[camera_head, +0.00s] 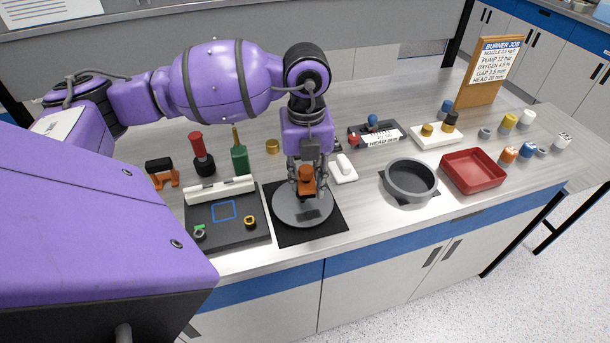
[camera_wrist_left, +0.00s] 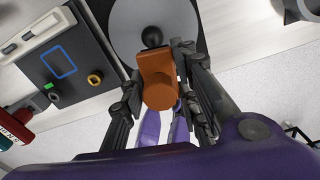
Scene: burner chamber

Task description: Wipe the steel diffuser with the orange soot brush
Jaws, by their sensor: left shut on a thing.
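The steel diffuser (camera_head: 289,208) is a flat grey disc on a black mat (camera_head: 275,234). It also shows in the left wrist view (camera_wrist_left: 127,22), with a dark round knob or hole near its middle. My left gripper (camera_head: 306,188) points down over the disc and is shut on the orange soot brush (camera_head: 306,178). The orange brush (camera_wrist_left: 158,82) sits between the fingers in the left wrist view. A dark patch lies on the disc beside the brush; whether the bristles touch the disc is hidden. My right gripper is not in view.
Left of the mat is a black tray (camera_head: 240,238) with small rings. A grey round pan (camera_head: 410,180) and a red tray (camera_head: 474,171) stand to the right. A white block (camera_head: 344,172) lies close behind the disc. A green bottle (camera_head: 239,159) stands behind the black tray.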

